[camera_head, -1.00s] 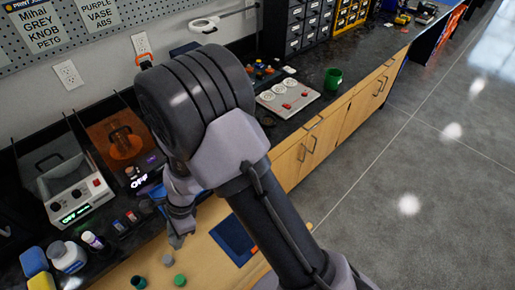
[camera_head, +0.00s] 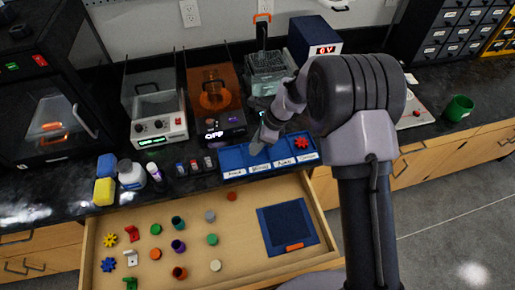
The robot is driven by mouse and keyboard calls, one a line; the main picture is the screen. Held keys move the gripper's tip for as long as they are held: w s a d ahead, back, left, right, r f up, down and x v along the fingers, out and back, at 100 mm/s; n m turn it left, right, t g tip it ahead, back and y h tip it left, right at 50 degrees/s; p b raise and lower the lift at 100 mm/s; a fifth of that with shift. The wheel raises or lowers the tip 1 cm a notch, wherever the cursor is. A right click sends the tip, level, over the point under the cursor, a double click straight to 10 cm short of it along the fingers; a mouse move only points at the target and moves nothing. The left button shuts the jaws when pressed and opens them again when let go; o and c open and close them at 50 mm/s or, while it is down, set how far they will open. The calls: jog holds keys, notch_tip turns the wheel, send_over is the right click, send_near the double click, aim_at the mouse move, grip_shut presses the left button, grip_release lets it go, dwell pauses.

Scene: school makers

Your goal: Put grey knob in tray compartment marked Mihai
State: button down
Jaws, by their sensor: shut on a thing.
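The tray has several compartments with white front labels, too small to read surely; the second from the left (camera_head: 260,168) may say Mihai. A red gear (camera_head: 301,143) lies in the right part of the tray.
The drawer (camera_head: 130,215) holds several coloured cups, discs and gears, and a dark blue panel (camera_head: 285,228). Bottles (camera_head: 130,175) stand left of the tray. Behind are an orange-covered machine (camera_head: 213,95) and a grey-white one (camera_head: 155,105). A green cup (camera_head: 459,108) stands far right.

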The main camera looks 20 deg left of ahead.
jog(key=shift+w+f, duration=0.1)
jog(key=shift+w, duration=0.35)
notch_tip(320, 180, down, 4)
jog(key=shift+r+b, duration=0.2)
jog(key=shift+b, duration=0.8)
jog(key=shift+r, duration=0.15)
jog(key=c, duration=1.5)
grip_release()
jog(key=shift+f, duration=0.2)
jog(key=o, duration=0.5)
